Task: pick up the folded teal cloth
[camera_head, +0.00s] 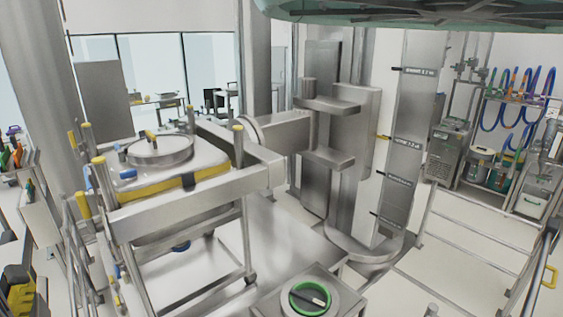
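I cannot make out a folded teal cloth anywhere in the head view. My gripper is not in view either, so its place relative to the cloth cannot be told. The teal-toned thing I see is the rim of a large round dark structure (420,10) cut off by the top edge. It looks rigid, not like cloth.
A metal bin (160,150) with a round lid sits in a wheeled lifting frame (190,208) at the left. A steel lift column (348,170) stands mid-view. A pedestal with a green ring (310,297) is in front. Railings (470,237) and hose racks occupy the right.

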